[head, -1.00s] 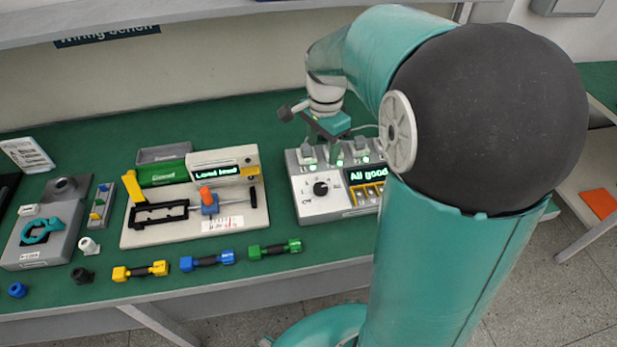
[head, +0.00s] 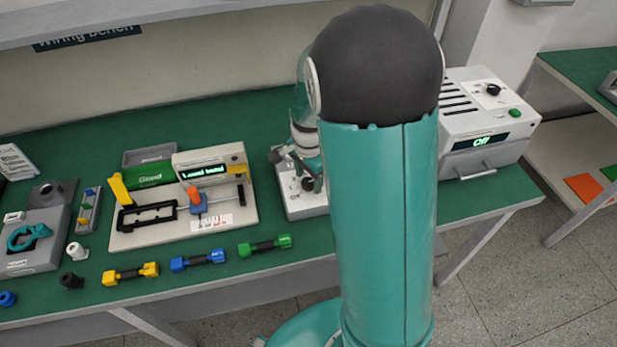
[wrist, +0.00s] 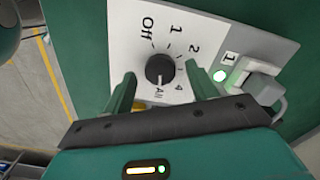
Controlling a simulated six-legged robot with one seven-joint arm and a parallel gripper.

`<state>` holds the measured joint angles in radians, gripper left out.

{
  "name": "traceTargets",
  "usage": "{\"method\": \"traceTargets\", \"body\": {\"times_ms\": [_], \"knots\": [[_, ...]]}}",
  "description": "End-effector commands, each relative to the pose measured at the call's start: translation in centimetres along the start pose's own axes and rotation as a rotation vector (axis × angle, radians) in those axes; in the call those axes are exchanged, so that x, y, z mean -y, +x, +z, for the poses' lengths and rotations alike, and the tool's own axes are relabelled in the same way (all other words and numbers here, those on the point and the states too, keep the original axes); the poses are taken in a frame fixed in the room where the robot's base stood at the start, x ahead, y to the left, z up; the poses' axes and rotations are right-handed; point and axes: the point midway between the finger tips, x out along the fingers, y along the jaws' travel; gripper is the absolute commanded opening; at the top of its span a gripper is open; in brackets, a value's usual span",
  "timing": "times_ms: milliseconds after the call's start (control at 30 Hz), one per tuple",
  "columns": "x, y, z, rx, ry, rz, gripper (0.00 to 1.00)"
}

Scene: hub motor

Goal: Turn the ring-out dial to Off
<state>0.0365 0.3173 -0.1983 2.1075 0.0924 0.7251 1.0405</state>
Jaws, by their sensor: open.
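The ring-out dial is a round black knob (wrist: 158,68) on a pale panel in the wrist view. Marks around it read Off, 1, 2, 4 and All; its white pointer line faces All. My gripper (wrist: 160,86) is open, with one green finger to each side of the dial in the picture. I cannot tell whether the fingertips touch it. In the head view my gripper (head: 304,168) is low over the front of the grey ring-out box (head: 305,208). My arm hides most of that box and its display.
A board with a gauge (head: 150,236) stands left of the box. A white machine (head: 465,120) reading Off stands to the right. Several coloured connectors lie along the bench front.

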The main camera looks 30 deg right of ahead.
Motion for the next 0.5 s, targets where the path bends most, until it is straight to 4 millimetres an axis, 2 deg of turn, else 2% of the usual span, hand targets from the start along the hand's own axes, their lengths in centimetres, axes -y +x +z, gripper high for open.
{"method": "traceTargets", "body": {"times_ms": [333,367,500], "knots": [[0.0,0.6,0.02,0.0,-0.001,-0.001,0.57],[0.0,0.6,0.02,0.0,-0.001,-0.001,0.54],[-0.01,0.59,0.02,0.0,-0.001,-0.001,0.26]]}}
